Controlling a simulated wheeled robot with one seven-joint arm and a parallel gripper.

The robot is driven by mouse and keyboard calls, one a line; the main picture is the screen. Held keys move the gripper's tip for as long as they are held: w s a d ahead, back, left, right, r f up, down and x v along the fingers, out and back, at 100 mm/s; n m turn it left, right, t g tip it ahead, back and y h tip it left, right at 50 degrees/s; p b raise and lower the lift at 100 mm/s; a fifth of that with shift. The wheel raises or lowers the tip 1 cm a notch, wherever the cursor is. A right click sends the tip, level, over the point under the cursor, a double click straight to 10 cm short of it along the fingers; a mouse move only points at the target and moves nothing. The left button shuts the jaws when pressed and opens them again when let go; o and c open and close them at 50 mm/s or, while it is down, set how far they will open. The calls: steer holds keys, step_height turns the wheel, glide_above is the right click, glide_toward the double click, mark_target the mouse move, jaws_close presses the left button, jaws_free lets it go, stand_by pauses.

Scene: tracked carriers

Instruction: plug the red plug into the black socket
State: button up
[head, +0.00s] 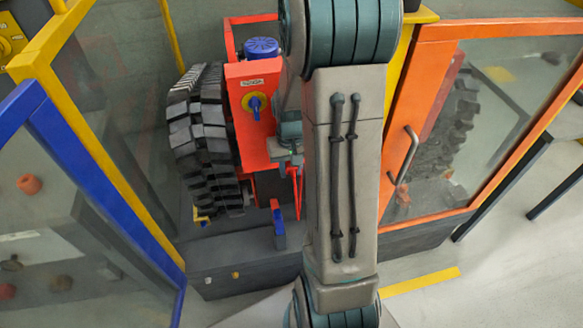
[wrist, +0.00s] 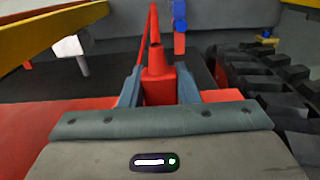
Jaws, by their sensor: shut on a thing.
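In the wrist view the red plug (wrist: 158,88) stands between the two blue-grey fingers of my gripper (wrist: 160,86), which is shut on it. A thin red strip or cable (wrist: 148,35) shows beyond the plug. In the head view my gripper (head: 288,150) is beside the red machine housing (head: 252,110), largely hidden by my arm. A red piece (head: 298,185) shows just below it; I cannot tell whether this is the plug or its cable. I cannot make out the black socket in either view.
A black track (head: 205,140) runs left of the housing. A blue-and-red lever (head: 279,230) stands on the dark base (head: 230,265). An orange-framed glass door (head: 405,130) is at right, and a blue-framed panel (head: 100,180) at left. Open floor lies at lower right.

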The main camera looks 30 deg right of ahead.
steer(key=shift+w+d, duration=0.2)
steer(key=shift+w, duration=0.45)
steer(key=shift+w+d, duration=0.2)
steer(key=shift+w, duration=0.45)
steer(key=shift+s, duration=0.15)
steer(key=shift+s+a, duration=0.3)
steer(key=shift+s, duration=0.55)
stand_by(0.9)
steer(key=shift+w+d, duration=0.25)
steer(key=shift+w, duration=0.75)
steer(key=o, duration=1.1)
steer(key=shift+o, duration=0.2)
steer(key=shift+s, duration=0.1)
